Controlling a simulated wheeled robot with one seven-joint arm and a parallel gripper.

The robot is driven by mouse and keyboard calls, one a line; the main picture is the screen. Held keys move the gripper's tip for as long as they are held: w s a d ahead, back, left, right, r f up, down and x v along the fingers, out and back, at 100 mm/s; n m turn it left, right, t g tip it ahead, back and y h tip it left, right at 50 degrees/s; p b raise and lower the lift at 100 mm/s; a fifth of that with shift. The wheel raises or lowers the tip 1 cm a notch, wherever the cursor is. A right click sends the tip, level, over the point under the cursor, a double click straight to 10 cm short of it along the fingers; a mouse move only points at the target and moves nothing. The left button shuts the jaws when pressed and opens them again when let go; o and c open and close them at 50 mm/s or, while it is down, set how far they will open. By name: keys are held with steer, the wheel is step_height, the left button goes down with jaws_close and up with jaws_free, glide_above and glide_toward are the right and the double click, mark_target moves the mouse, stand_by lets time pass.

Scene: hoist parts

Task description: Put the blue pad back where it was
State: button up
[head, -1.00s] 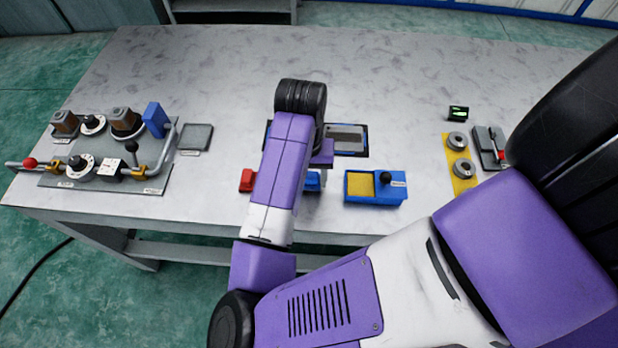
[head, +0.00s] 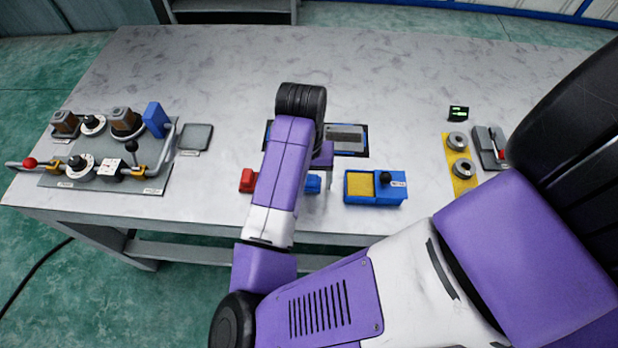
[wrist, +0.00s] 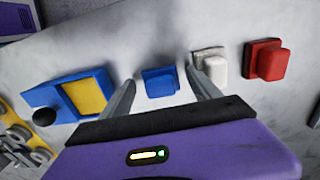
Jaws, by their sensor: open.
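The blue pad (wrist: 160,82), a small blue block, shows in the wrist view on the pale tabletop. In the head view (head: 313,183) it shows just right of my arm, partly hidden. My gripper (wrist: 160,72) is open and points at the pad, with one finger on each side of it. I cannot tell whether the fingers touch the pad. The right finger in the wrist view is close to a white pad (wrist: 212,62) and covers part of it. My arm hides the gripper in the head view.
A red pad (wrist: 267,60) sits beside the white one. A blue box with a yellow face and black knob (head: 375,187) stands to the right. A dark blue-edged panel (head: 347,139) lies behind. A fixture with valves (head: 105,165) is at left. The back of the table is clear.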

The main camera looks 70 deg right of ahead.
step_height(320, 180, up, 11)
steer(key=p, duration=0.1)
steer(key=d+r+n+t+h, duration=0.1)
steer(key=d+r+h, duration=0.3)
steer(key=d, duration=0.5)
steer(key=d+r+n+h, duration=0.1)
steer(key=d+r+h, duration=0.3)
steer(key=d, duration=0.4)
steer(key=w+d+r+n+t+h, duration=0.4)
steer(key=w+r+n+t+h, duration=0.15)
steer(key=r, duration=0.25)
steer(key=a+f+n+t+y, duration=0.4)
steer(key=a+f+n, duration=0.1)
steer(key=a, duration=0.4)
steer(key=a+f+n+t+y, duration=0.4)
steer(key=a+n+t, duration=0.1)
steer(key=a, duration=0.4)
steer(key=s+a+f+m+y, duration=0.1)
steer(key=s+a+y, duration=0.1)
steer(key=s+a, duration=0.6)
steer(key=s+a+f+m+y, duration=0.2)
steer(key=s+a+y, duration=0.1)
steer(key=s+a, duration=0.6)
steer(key=a, duration=0.2)
steer(key=shift+s+a+y, duration=0.3)
steer(key=shift+y, duration=0.05)
